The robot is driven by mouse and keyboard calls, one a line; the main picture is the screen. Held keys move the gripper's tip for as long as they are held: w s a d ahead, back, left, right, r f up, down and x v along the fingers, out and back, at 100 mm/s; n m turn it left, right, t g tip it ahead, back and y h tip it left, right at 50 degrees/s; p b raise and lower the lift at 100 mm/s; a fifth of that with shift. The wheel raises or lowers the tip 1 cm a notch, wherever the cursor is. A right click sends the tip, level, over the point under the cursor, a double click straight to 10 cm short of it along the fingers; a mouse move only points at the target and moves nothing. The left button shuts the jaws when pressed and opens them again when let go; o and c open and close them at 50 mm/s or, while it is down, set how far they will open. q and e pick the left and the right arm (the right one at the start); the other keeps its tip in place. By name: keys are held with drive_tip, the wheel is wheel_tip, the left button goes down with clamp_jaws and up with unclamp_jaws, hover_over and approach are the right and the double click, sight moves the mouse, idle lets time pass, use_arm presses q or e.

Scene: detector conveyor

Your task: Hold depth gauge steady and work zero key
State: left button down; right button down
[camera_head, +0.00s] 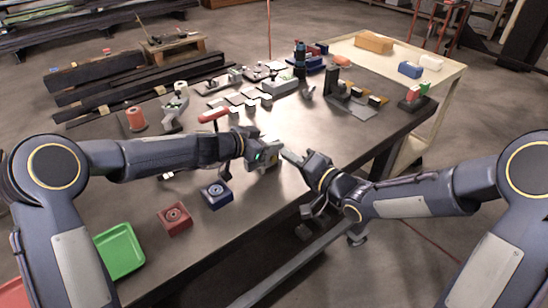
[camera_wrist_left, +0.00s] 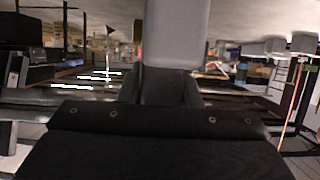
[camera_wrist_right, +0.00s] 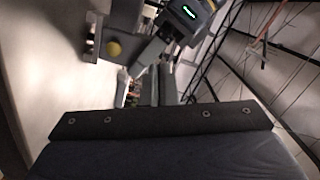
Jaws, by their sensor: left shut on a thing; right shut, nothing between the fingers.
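The depth gauge (camera_head: 266,157) is a small grey and dark piece above the table. A small green-lit patch shows beside it. My left gripper (camera_head: 255,150) is shut on it; a grey block (camera_wrist_left: 175,35) fills the top middle of the left wrist view. In the right wrist view the gauge (camera_wrist_right: 97,38) shows grey metal with a round yellow key (camera_wrist_right: 113,48), near a dark housing with a green lit display (camera_wrist_right: 190,12). My right gripper (camera_head: 290,156) is shut and empty, its tip close to the gauge's right side. I cannot tell whether it touches.
A blue block (camera_head: 216,195), a red block (camera_head: 174,218) and a green tray (camera_head: 119,251) lie along the near edge. A red-handled tool (camera_head: 213,115) and an orange spool (camera_head: 136,118) stand behind my left arm. Several small parts fill the far table. Bare tabletop (camera_head: 330,135) lies behind my right gripper.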

sight(273, 159)
drive_tip(key=f+m+t+h, duration=0.1)
drive_tip(key=m+h, duration=0.2)
drive_tip(key=m, duration=0.3)
drive_tip(key=s+f+m+t+h, duration=0.1)
drive_tip(key=m+h, duration=0.2)
drive_tip(key=m, duration=0.4)
drive_tip(key=f+m+t+h, duration=0.1)
drive_tip(key=m+h, duration=0.2)
drive_tip(key=m, duration=0.4)
drive_tip(key=shift+s+d, duration=0.15)
drive_tip(key=shift+d, duration=0.05)
drive_tip(key=s+d+f+m+h, duration=0.1)
drive_tip(key=m, duration=0.1)
drive_tip(key=s+d+f+m+g+h, duration=0.1)
drive_tip(key=m, duration=0.1)
drive_tip(key=s+f+m+h, duration=0.1)
drive_tip(key=m+h, duration=0.1)
drive_tip(key=shift+s+d+f+m+g, duration=0.1)
drive_tip(key=shift+d+f+m+g, duration=0.1)
drive_tip(key=shift+d+m+g, duration=0.15)
drive_tip(key=shift+w+a, duration=0.85)
drive_tip(key=shift+w, duration=0.35)
drive_tip(key=shift+w+a, duration=0.85)
drive_tip(key=shift+w, duration=0.35)
drive_tip(key=shift+w+a, duration=0.85)
drive_tip(key=shift+w, duration=0.35)
